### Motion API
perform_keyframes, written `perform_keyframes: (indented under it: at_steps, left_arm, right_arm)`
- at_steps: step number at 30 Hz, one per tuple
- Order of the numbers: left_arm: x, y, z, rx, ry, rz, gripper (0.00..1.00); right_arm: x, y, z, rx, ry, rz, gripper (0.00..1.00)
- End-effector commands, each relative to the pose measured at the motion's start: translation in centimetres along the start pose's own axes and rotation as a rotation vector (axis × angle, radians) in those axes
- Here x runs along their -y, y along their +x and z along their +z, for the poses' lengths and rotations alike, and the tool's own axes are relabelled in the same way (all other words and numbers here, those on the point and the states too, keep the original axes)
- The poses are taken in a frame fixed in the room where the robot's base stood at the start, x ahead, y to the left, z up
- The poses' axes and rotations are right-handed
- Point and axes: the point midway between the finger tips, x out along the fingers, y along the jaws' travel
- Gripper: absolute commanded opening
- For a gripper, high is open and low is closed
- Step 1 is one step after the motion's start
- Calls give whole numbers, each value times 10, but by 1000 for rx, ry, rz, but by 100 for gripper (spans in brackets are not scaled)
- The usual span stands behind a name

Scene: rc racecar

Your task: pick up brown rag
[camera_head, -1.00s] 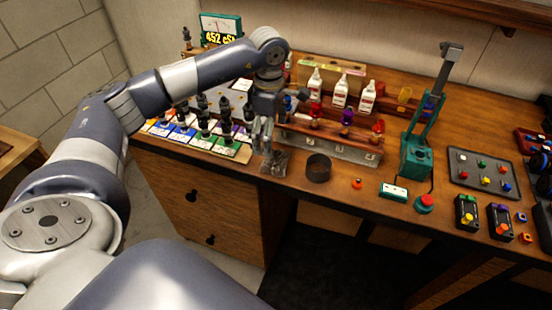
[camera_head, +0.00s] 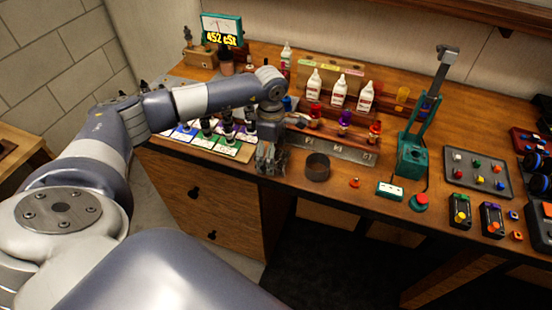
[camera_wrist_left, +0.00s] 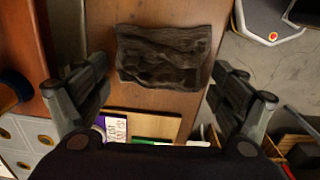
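The brown rag (camera_wrist_left: 163,57) lies crumpled and flat on the wooden table in the left wrist view, near the table's edge. In the head view it is a dark patch (camera_head: 270,158) at the front edge, partly hidden by my left gripper (camera_head: 269,135). In the left wrist view my left gripper (camera_wrist_left: 158,80) is open and empty, pointing down. Its two fingers stand apart on either side of the view, and the rag lies between and beyond them. How high the fingertips are above the rag is hard to tell. My right gripper is not in view.
A board with colored cards and dark-topped vials (camera_head: 225,145) lies to the left. A rack with colored vials (camera_head: 340,145) and white bottles (camera_head: 339,92) is behind. A teal press (camera_head: 412,155) stands farther right.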

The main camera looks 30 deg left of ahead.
Motion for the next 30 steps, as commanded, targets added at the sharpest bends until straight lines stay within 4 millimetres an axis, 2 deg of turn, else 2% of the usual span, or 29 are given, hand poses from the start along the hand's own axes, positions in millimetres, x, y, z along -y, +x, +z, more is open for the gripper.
perform_keyframes:
  at_steps: [1,3,17,22,25,30]
  left_arm:
    - [0,0,0,0,0,0,67]
    - [0,0,0,0,0,0,55]
    - [0,-3,0,0,1,0,55]
    - [-1,-17,0,0,1,3,55]
    - [-2,-35,0,1,0,7,55]
    - [32,-35,22,1,8,0,55]
  right_arm:
    - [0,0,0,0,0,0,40]
    - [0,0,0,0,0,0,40]
    - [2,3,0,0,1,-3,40]
    - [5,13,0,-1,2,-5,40]
    - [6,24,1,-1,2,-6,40]
    - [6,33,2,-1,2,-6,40]
